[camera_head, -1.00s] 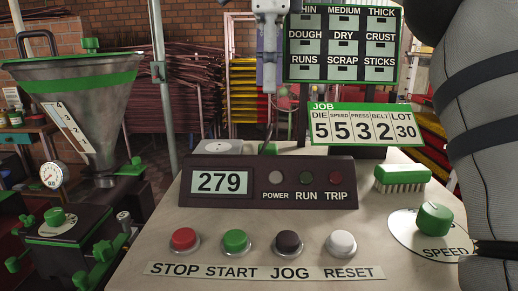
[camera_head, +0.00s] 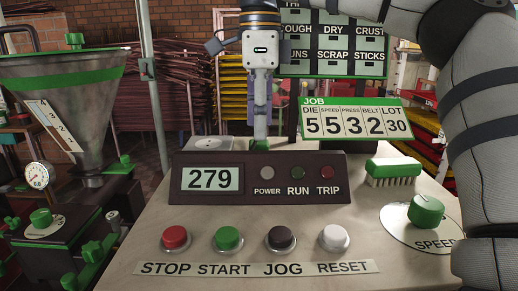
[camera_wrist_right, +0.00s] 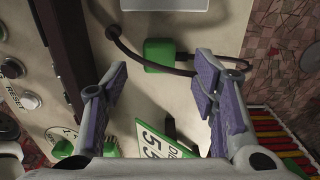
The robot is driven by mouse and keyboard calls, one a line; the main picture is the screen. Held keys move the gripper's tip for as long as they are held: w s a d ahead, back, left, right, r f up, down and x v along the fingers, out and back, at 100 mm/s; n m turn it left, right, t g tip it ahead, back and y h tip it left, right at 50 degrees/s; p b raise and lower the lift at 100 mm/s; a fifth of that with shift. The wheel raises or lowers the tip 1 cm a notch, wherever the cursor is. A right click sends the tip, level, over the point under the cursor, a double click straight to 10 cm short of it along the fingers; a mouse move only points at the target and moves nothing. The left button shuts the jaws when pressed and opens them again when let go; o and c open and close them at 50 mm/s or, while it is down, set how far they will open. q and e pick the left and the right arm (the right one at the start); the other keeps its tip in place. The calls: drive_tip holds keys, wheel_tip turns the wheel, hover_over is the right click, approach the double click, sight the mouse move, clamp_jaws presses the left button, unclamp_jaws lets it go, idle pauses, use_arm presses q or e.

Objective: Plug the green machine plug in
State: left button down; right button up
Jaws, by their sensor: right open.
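The green plug (camera_wrist_right: 160,54) lies on the pale bench top in the right wrist view, with a dark cable (camera_wrist_right: 118,40) running from it. In the head view only a sliver of green (camera_head: 260,146) shows behind the console, below my fingers. My right gripper (camera_wrist_right: 160,72) is open, with its purple-padded fingers spread on either side of the plug and nothing held. In the head view my right gripper (camera_head: 260,128) points down just behind the console. A pale plate with a dark spot (camera_head: 210,143), likely the socket, sits left of it. My left gripper is out of view.
The dark console (camera_head: 250,192) stands in front of the plug, with several buttons nearer me. A hopper machine (camera_head: 85,110) is at left.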

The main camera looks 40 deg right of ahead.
sight(262, 142)
drive_tip(key=f, duration=0.4)
drive_tip(key=shift+s+d, duration=0.1)
drive_tip(key=shift+s, duration=0.1)
drive_tip(key=shift+r, duration=0.1)
drive_tip(key=c, duration=1.2)
drive_tip(key=shift+o, duration=0.2)
drive_tip(key=shift+r, duration=0.1)
